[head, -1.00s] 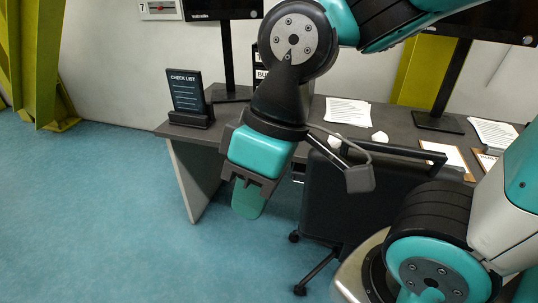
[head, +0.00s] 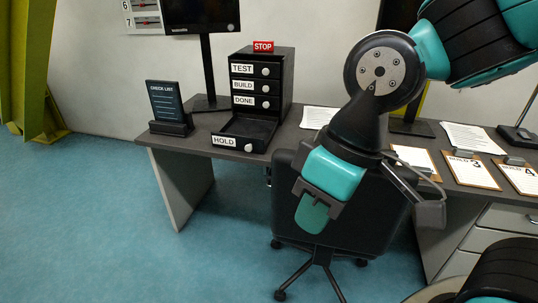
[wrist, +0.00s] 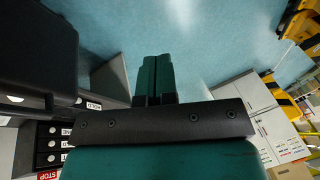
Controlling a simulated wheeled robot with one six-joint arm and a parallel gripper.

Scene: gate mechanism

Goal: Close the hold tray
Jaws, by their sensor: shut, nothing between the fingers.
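The hold tray (head: 246,133) is the lowest drawer of a black drawer unit (head: 282,98) on the desk. It is pulled out toward the front, with a white "HOLD" label and a round white knob on its front. The tray looks empty. The drawers above it, labelled TEST, BUILD and DONE, are shut. My gripper (head: 312,216) is shut and empty, pointing down in front of the office chair, to the right of the tray and apart from it. In the wrist view my gripper's fingers (wrist: 155,80) are together, and the drawer unit (wrist: 45,148) shows at lower left.
A black office chair (head: 350,225) stands before the desk (head: 215,125), below and right of the tray. A check list stand (head: 168,105) is left of the tray. A monitor stands behind. Papers and clipboards (head: 467,172) lie at right. The floor at left is clear.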

